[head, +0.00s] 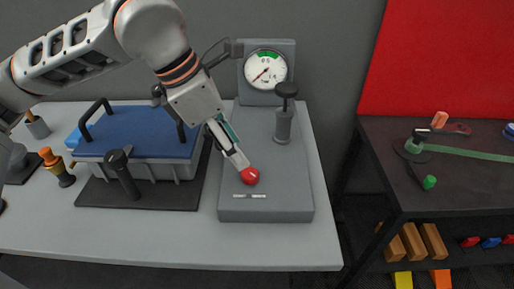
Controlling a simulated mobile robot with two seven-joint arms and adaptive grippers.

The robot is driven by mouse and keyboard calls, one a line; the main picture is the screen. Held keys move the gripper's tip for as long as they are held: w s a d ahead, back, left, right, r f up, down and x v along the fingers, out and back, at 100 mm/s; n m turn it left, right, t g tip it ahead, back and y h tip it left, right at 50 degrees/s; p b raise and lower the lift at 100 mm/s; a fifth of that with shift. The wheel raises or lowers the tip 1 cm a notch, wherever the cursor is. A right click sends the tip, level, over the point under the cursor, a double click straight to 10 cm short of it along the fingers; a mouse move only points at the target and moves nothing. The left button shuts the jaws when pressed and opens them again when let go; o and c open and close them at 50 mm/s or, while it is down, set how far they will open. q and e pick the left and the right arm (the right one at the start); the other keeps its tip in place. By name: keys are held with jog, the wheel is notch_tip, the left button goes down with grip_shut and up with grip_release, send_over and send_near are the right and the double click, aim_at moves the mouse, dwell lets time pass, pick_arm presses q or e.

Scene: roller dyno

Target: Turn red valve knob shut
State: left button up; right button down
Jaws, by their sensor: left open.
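The red valve knob (250,176) sits on the front part of a grey base block (265,207). A pale line marks its top. My left gripper (240,162) reaches down from the upper left, its fingertips at the upper left side of the knob. I cannot tell whether they touch it. A round pressure gauge (266,69) with a green band and a red needle stands at the back of the block. A black-topped hand pump (284,118) stands right of my gripper. My right gripper is not in view.
Left of the block are a blue-lidded case (140,132) with black handles, a black lever (121,172) and an orange-topped item (57,166). A dark table (460,185) with tools stands at the right, apart across a gap. The white table's front is clear.

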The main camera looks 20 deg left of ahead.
aim_at(251, 172)
pick_arm(q)
jog(key=shift+b+x, duration=0.55)
jog(key=shift+x, duration=3.25)
jog(key=shift+s+d, duration=0.1)
jog(key=shift+s, duration=0.05)
jog(key=c, duration=1.1)
